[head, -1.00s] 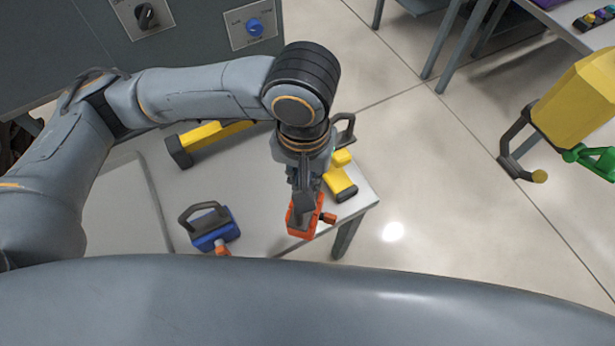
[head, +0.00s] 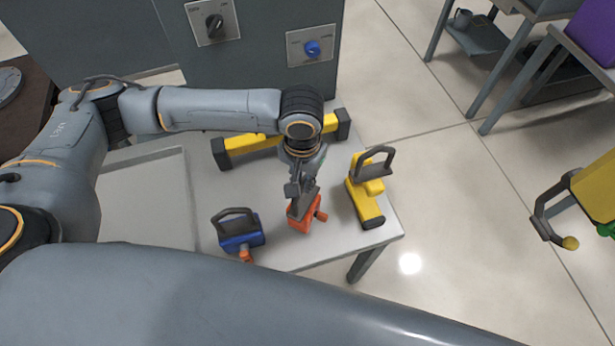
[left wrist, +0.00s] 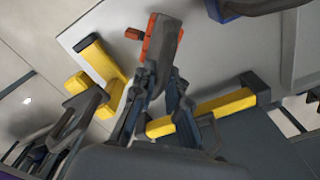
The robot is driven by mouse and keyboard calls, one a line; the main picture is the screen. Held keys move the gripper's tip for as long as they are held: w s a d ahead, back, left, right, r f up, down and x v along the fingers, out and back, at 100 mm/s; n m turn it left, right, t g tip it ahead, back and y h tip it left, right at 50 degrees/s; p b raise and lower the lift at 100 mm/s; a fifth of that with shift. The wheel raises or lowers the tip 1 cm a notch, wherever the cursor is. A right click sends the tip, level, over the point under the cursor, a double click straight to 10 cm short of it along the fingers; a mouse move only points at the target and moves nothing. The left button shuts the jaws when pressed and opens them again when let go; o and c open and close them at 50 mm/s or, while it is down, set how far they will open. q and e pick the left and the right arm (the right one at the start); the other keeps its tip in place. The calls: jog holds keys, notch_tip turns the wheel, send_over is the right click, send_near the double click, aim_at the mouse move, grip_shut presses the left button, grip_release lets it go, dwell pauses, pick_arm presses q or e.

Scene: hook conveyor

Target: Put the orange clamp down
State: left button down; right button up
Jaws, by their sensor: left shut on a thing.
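The orange clamp (head: 303,222) is at the front part of the grey table (head: 285,258), with a small orange knob on its right side. My left gripper (head: 303,202) is shut on the clamp's dark handle from above. In the left wrist view the orange clamp (left wrist: 149,38) shows at the top, with its handle between the fingers of the left gripper (left wrist: 160,75). I cannot tell whether the clamp touches the table or hangs just above it. My right gripper is not in view.
A blue clamp (head: 240,238) stands left of the orange one. A yellow clamp (head: 367,205) with a dark handle stands close on the right. A long yellow bar (head: 255,143) lies behind. A grey tray (head: 189,195) fills the table's left. Another yellow object (head: 598,190) hangs at far right.

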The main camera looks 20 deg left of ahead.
pick_arm(q)
jog(key=shift+d+f, duration=0.15)
jog(key=shift+f, duration=1)
jog(key=c, duration=1.4)
grip_release()
jog(key=shift+s+f, duration=0.1)
jog(key=shift+f, duration=0.05)
jog(key=shift+o, duration=0.2)
notch_tip(320, 180, up, 12)
jog(key=shift+r+b, duration=0.1)
jog(key=shift+b, duration=0.55)
